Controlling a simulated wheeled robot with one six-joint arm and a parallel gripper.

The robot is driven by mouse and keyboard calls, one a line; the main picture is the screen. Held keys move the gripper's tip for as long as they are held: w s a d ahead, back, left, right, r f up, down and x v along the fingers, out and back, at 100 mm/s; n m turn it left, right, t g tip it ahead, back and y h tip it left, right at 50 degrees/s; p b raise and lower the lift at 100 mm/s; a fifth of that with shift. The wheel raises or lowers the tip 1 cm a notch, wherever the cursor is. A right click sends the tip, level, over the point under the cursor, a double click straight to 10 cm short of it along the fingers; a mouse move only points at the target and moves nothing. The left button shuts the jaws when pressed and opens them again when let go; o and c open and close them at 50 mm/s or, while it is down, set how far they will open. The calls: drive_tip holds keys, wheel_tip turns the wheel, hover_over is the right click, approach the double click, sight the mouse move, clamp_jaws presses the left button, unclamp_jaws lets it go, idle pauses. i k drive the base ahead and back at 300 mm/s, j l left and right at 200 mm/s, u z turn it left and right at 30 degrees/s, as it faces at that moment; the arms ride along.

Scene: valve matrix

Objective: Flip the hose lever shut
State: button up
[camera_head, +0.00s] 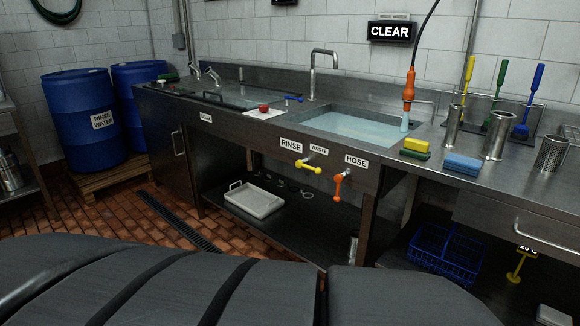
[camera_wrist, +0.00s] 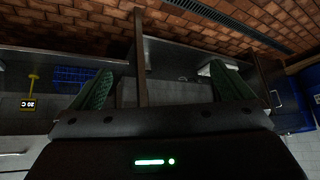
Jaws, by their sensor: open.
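The orange hose lever (camera_head: 339,186) is on the front of the steel sink counter, below and left of the HOSE label (camera_head: 356,161). Its handle points down. An orange hose nozzle (camera_head: 409,90) hangs above the right end of the sink, with a pale stream below it reaching the water. My gripper (camera_wrist: 162,90) shows in the wrist view with its two green-padded fingers wide apart and nothing between them. The hose lever cannot be made out in the wrist view, and my gripper is not visible in the head view.
A yellow lever (camera_head: 308,166) sits just left of the hose lever. A water-filled sink (camera_head: 352,126) is above. Sponges (camera_head: 462,165) and steel cylinders (camera_head: 497,135) stand on the right counter. A white tray (camera_head: 254,200) and blue crate (camera_head: 446,252) are below. Blue drums (camera_head: 84,118) stand left.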

sight(338, 179)
drive_tip(key=j, duration=0.3)
drive_tip(key=i+u, duration=0.15)
drive_tip(key=i, duration=0.4)
drive_tip(key=i+l+u, duration=0.15)
drive_tip(key=i, duration=0.4)
